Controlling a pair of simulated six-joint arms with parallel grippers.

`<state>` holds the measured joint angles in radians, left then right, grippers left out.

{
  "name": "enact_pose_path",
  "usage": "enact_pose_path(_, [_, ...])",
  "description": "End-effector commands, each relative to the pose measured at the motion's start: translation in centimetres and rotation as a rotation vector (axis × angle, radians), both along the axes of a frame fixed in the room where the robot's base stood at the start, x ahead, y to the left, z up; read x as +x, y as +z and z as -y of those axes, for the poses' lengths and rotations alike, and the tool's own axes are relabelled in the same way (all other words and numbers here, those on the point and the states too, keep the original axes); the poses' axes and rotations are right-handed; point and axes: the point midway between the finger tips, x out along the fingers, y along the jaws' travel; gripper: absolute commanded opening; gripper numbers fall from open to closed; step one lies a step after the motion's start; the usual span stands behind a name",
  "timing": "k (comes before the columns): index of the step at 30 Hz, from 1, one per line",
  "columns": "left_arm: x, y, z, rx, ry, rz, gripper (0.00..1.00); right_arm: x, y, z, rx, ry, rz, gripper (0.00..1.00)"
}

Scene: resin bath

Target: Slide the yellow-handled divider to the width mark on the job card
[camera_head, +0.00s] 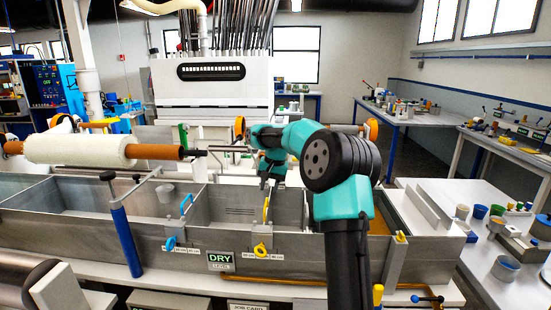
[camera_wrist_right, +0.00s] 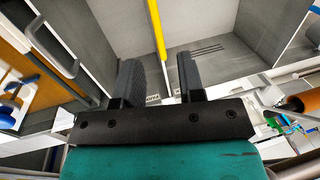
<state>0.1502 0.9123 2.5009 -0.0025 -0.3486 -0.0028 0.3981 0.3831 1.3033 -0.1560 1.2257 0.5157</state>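The yellow-handled divider shows its yellow handle (camera_head: 266,210) upright in the middle of the metal bath, with a yellow knob (camera_head: 260,250) at the front wall. My right gripper (camera_head: 267,184) points down just above the handle. In the right wrist view its two fingers are open, and the yellow handle (camera_wrist_right: 157,30) shows as a bar in line with the gap between them; I see no grip on it. The job card (camera_head: 248,307) is cut off at the bottom edge, so its mark cannot be read. My left gripper is not seen.
A blue-handled divider (camera_head: 186,205) stands left in the same bath. A white roll (camera_head: 80,150) on a brown core lies across the left end. A DRY sign (camera_head: 221,262) hangs in front. Cups and tools crowd the right-hand bench. The compartment around the yellow handle looks empty.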

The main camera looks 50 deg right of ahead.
Motion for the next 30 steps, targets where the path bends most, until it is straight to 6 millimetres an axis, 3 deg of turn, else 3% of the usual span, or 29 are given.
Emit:
enact_pose_path(12, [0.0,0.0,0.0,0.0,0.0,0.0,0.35,-1.2,8.0,1.0,-0.001,-0.001,0.003,0.36])
enact_pose_path(18, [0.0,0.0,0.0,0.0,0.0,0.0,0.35,-1.6,10.8,1.3,0.0,0.001,0.002,0.36])
enact_pose_path(30, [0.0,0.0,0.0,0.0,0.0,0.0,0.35,-1.9,11.7,1.4,0.001,0.0,-0.001,0.36])
